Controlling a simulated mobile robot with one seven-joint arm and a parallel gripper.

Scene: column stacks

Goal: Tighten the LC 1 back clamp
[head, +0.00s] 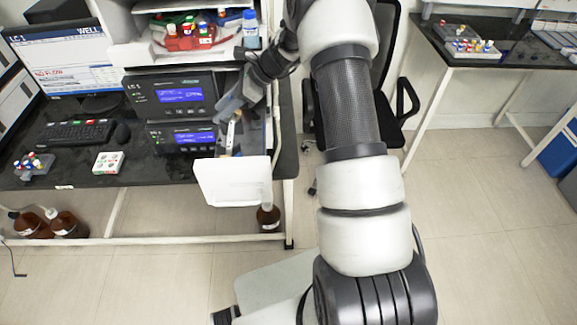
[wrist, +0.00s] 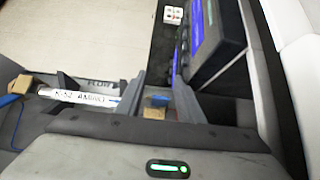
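The LC 1 unit (head: 170,95) is the upper black box with a blue screen on the bench. Right of the units, a compartment is pulled out behind a white front panel (head: 232,182). In the wrist view, a white labelled column (wrist: 85,96) lies in it, with a tan block (wrist: 20,85) at its left end and another tan block, apparently a clamp (wrist: 153,113), by its right end. My gripper (wrist: 160,95) is over that right block, its grey fingers apart on either side. Whether they touch it cannot be told. Which clamp is the back one is unclear.
A second unit (head: 184,137) with a blue screen sits below LC 1. A shelf holds a red tray (head: 188,38) and a blue-capped bottle (head: 250,30). A black chair (head: 398,90) stands right of the bench. Brown bottles (head: 66,224) stand on the lower shelf.

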